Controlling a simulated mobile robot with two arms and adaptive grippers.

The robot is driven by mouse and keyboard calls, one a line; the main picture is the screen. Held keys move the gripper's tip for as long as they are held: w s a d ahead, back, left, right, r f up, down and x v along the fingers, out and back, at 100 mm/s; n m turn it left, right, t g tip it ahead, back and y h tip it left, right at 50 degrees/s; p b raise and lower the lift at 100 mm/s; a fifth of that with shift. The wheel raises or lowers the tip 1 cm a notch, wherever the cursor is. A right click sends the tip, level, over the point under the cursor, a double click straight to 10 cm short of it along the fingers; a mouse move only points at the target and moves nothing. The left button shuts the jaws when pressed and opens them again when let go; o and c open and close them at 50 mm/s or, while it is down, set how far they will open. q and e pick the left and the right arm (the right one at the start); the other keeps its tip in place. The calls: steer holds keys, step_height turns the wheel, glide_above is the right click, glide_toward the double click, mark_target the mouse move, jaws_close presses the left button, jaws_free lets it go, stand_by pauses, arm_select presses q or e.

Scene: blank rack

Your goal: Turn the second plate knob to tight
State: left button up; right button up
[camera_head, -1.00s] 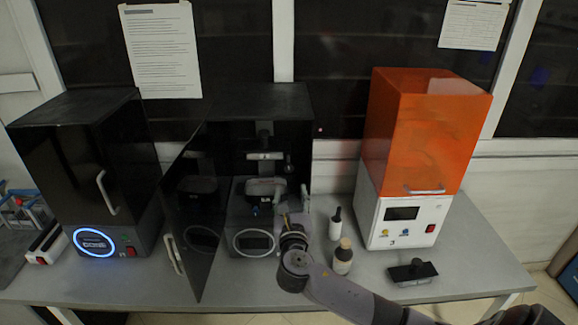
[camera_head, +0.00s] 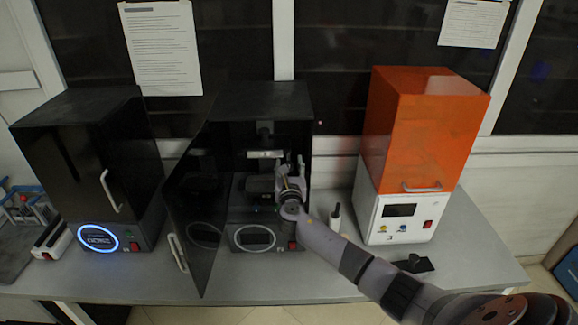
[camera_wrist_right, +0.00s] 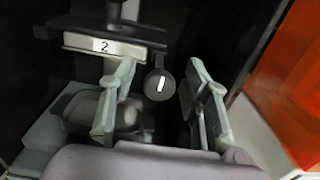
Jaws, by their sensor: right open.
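The second printer (camera_head: 212,100) stands in the middle with its dark door swung open to the left. Inside it hangs the plate holder (camera_head: 264,155), whose pale front reads "2" in the right wrist view (camera_wrist_right: 85,44). The plate knob (camera_wrist_right: 158,86) is round and dark, with a white mark near vertical and slightly tilted. My right gripper (camera_head: 291,165) reaches into the printer. In the right wrist view its open fingers (camera_wrist_right: 160,72) stand on either side of the knob, with visible gaps. In the head view the gripper hides the knob. My left gripper is not in view.
A resin vat (camera_wrist_right: 92,105) sits below the holder. The orange-covered printer (camera_head: 422,130) is to the right, a closed black printer (camera_head: 75,160) to the left. A small bottle (camera_head: 335,216) and a dark plate (camera_head: 412,265) are on the bench (camera_head: 320,285).

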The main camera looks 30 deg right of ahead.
steer(key=shift+c, duration=0.2)
jaws_close()
stand_by(0.3)
